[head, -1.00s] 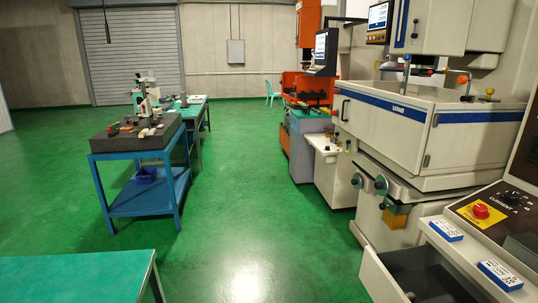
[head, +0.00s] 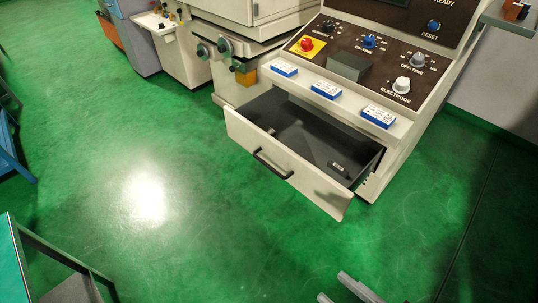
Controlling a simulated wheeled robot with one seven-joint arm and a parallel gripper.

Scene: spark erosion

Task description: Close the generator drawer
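The generator drawer (head: 240,128) is pulled out from under the control console in the head view. Its cream front panel faces the lower left and carries a black bar handle (head: 272,164). The drawer's dark grey inside is visible, with a small dark item (head: 337,167) lying near its right end. My gripper (head: 340,293) shows only in part at the bottom edge. Its two grey fingers are apart with a gap between them, and I see nothing held. It is over the floor, well in front of the drawer and apart from it.
The generator console (head: 375,75) has knobs and a red button on a yellow plate. Several blue-and-white boxes (head: 325,90) lie on its ledge. A cream machine (head: 225,45) stands to the left. A green-topped table (head: 15,270) is at the lower left. The green floor (head: 190,220) before the drawer is clear.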

